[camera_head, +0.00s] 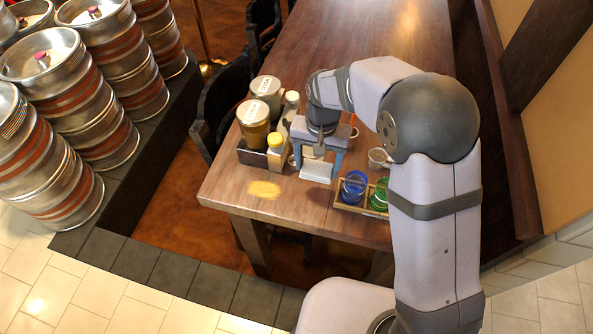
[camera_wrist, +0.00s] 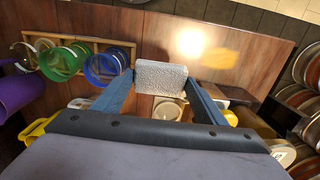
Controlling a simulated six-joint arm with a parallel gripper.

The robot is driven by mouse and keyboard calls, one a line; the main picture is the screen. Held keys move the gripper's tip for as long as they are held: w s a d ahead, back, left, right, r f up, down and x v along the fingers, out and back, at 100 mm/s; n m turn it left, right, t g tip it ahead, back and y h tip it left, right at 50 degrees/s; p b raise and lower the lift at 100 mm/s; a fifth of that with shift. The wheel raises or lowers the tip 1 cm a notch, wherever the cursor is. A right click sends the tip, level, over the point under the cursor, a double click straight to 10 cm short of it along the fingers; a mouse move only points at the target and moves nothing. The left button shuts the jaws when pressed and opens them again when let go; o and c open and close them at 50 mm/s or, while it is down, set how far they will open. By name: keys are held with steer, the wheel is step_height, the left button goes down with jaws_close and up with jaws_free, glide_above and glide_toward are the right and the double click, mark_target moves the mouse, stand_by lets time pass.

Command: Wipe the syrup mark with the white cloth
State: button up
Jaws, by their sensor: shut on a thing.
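The syrup mark is a yellow-amber patch (camera_head: 264,189) on the wooden table near its front left corner; it also shows in the wrist view (camera_wrist: 223,58), beside a bright glare spot. The white cloth (camera_head: 317,171) is a small block-like pad, also seen in the wrist view (camera_wrist: 161,76). My gripper (camera_head: 319,152) is shut on the cloth, which sits between its two blue fingers (camera_wrist: 158,88). The cloth is to the right of the mark and apart from it. I cannot tell whether the cloth touches the table.
A dark caddy (camera_head: 254,157) with jars and a yellow-capped bottle (camera_head: 275,142) stands left of my gripper, behind the mark. A wooden tray (camera_head: 346,206) with blue (camera_head: 354,187) and green glasses (camera_head: 380,196) stands to the right. The tabletop between cloth and mark looks clear.

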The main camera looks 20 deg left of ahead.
stand_by(0.5)
steer(key=shift+s+a+r+p, duration=0.3)
steer(key=shift+a+r+p, duration=0.1)
steer(key=shift+p, duration=0.15)
steer(key=s+a+n+p, duration=0.2)
steer(key=s+a+p, duration=0.2)
steer(key=s+p, duration=0.1)
steer(key=w+a+f, duration=0.1)
steer(key=a+f+m, duration=0.1)
steer(key=a, duration=0.1)
steer(key=w+a+m, duration=0.1)
steer(key=shift+w+a+f+p, duration=0.2)
steer(key=shift+w+f+p, duration=0.1)
steer(key=shift+f+p, duration=0.1)
steer(key=shift+f, duration=0.15)
